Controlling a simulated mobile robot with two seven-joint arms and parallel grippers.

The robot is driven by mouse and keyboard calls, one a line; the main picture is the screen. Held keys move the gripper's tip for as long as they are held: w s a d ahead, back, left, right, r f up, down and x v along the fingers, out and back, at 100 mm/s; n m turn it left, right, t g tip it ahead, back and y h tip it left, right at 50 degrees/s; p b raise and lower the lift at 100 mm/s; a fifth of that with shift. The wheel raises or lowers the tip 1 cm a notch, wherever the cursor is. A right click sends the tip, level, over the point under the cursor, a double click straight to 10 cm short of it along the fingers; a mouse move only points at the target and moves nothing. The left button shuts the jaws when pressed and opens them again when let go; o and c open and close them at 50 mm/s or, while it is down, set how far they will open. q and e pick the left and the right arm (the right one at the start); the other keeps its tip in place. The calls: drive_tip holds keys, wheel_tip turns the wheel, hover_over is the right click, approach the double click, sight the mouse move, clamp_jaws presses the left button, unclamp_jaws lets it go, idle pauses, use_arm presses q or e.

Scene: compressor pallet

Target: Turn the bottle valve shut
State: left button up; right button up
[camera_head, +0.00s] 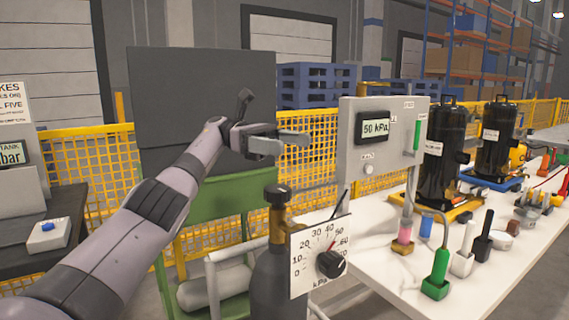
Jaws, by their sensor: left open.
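The bottle valve (278,194) is a dark round knob on a brass neck, on top of the dark grey gas bottle (268,282) at the bottom centre. My left gripper (300,141) is open and empty. In the picture it shows above the valve and apart from it, its fingers pointing right. My right gripper is not in view.
A grey panel (354,146) reading 50 kPa stands right of my gripper. The white table (486,283) carries black compressors (444,150), a green-handled tool (440,266) and several small holders. Yellow fencing (88,165) runs behind.

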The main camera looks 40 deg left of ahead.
use_arm(q)
wheel_tip(320, 180, up, 10)
drive_tip(key=p, duration=0.7)
drive_tip(key=shift+f, duration=0.25)
